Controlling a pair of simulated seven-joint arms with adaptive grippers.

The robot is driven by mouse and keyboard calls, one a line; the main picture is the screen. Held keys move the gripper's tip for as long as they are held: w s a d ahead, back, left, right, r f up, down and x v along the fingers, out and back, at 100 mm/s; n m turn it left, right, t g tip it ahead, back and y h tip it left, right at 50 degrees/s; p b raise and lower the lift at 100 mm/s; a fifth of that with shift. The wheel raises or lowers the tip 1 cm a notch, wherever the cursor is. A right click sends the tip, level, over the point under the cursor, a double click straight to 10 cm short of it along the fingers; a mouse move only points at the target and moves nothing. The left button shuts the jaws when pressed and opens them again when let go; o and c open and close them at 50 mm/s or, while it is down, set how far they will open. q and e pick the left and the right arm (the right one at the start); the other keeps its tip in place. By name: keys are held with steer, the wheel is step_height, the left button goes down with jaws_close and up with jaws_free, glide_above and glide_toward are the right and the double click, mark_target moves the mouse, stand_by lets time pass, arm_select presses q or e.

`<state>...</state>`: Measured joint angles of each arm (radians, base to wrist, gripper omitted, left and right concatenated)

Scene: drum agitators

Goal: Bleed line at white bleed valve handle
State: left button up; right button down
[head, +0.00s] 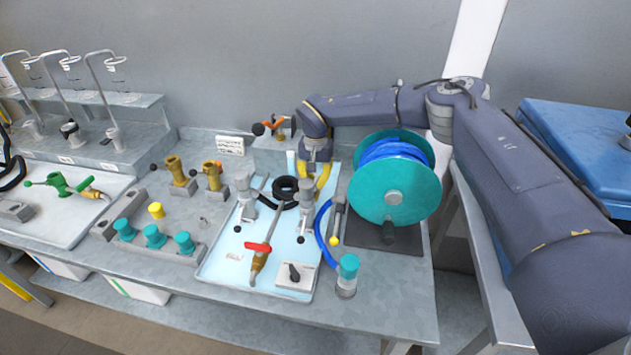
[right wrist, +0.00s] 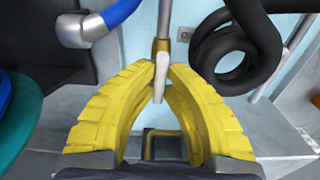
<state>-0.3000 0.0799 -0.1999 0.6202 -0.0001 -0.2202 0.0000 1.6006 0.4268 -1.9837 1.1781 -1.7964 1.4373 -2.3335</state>
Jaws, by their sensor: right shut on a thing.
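The white bleed valve handle (right wrist: 160,80) is a small pale lever below a thin metal stem (right wrist: 163,25) with a brass-coloured collar in the right wrist view. My right gripper (right wrist: 161,72) has ridged yellow fingers that curve together at the tips, shut on this handle. In the head view my right gripper (head: 321,176) reaches down at the back right of the light blue tray (head: 225,256), beside the teal reel. The handle is hidden there behind the gripper and arm. My left gripper is in neither view.
The teal reel (head: 395,190) with blue hose stands close right of my gripper. A black coiled hose (head: 285,186) lies to its left, between grey fittings. A red-handled valve (head: 258,248) is at the tray's front. The table's front right corner (head: 400,310) is clear.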

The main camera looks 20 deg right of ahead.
mark_target(316, 180)
stand_by(0.4)
steer(key=c, duration=1.5)
jaws_free()
steer(key=shift+o, duration=0.2)
step_height(316, 180, up, 12)
